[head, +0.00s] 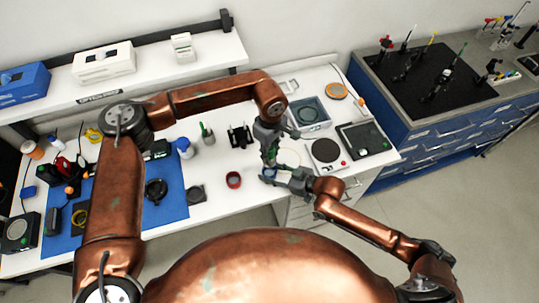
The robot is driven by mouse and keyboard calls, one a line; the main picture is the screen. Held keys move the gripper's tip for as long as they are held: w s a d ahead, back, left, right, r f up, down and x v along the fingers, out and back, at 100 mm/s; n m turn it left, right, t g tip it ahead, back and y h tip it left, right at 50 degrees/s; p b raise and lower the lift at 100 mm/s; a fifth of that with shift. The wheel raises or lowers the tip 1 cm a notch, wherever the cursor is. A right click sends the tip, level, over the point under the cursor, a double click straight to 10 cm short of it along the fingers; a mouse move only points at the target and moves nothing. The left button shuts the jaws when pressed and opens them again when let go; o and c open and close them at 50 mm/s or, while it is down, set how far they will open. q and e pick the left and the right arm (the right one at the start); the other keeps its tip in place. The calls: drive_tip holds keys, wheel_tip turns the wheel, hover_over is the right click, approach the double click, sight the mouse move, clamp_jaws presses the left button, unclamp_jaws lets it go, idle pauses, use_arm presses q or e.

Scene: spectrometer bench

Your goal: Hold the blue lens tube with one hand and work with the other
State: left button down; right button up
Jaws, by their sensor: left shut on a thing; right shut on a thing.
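My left gripper (269,157) reaches down over the right part of the white bench. My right gripper (272,177) comes in from the lower right, close below the left one near the bench's front edge. A small blue piece, which looks like the blue lens tube (269,172), shows where the two grippers meet. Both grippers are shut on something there. The fingers hide most of it, so I cannot tell which part each one holds or how the tube is tilted.
A dark red ring-shaped part (233,180) stands left of the grippers. A grey-blue tray (309,113), a round dark plate (326,151) and a black square device (363,139) lie to the right. A blue mat (172,205) with several parts covers the left.

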drive_tip(key=o, duration=1.3)
drive_tip(key=shift+d, duration=0.1)
drive_tip(key=v, duration=1.2)
